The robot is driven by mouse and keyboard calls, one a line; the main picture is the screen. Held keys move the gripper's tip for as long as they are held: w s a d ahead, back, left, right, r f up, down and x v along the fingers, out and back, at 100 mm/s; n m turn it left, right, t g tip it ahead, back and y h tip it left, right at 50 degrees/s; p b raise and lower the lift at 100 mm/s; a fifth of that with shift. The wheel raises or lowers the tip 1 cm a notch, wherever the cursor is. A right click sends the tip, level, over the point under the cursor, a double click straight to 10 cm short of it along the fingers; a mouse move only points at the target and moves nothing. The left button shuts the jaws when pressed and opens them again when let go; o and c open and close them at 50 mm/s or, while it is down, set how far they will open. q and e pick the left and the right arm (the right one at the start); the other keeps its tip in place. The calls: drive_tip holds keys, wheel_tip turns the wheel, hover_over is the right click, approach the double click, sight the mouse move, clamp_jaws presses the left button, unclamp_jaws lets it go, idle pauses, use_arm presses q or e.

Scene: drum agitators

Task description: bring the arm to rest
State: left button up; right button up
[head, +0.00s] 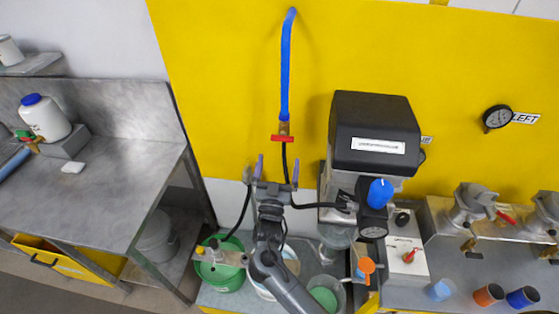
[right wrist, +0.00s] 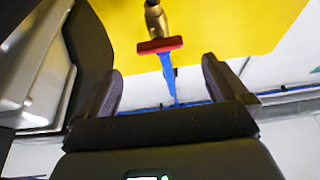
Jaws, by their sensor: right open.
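My right gripper (head: 277,172) is open, with its two purple-grey fingers pointing up in the head view. It appears just below the red valve handle (head: 283,138) on the brass fitting under the blue hose (head: 286,70). In the right wrist view, the open fingers (right wrist: 162,85) frame an empty gap. The red handle (right wrist: 160,45) and blue hose (right wrist: 168,78) show beyond them, apart from the fingers. My left gripper is in neither view.
The black-topped machine (head: 375,135) with a blue knob (head: 381,192) stands right of the gripper. A green bucket (head: 222,270) is below left. A metal table (head: 95,185) with a white jar (head: 45,118) is at left. Valves and cups line the right bench (head: 460,265).

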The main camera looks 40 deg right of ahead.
idle(0.3)
drive_tip(key=s+a+f+n+g+y+p, duration=0.3)
drive_tip(key=s+a+f+n+y+p, duration=0.15)
drive_tip(key=s+y, duration=0.4)
drive_tip(key=s+a+f+n+g+y+p, duration=0.35)
drive_tip(key=s+a+n+y, duration=0.2)
drive_tip(key=s+y, duration=0.3)
drive_tip(key=s+a+g, duration=0.1)
drive_tip(key=s+g, duration=0.1)
drive_tip(key=s, duration=0.4)
drive_tip(key=s+a+n+g+p, duration=0.1)
drive_tip(key=s+g, duration=0.1)
drive_tip(key=s, duration=0.5)
drive_tip(key=shift+a+r+g, duration=0.3)
drive_tip(key=shift+r+g, duration=0.05)
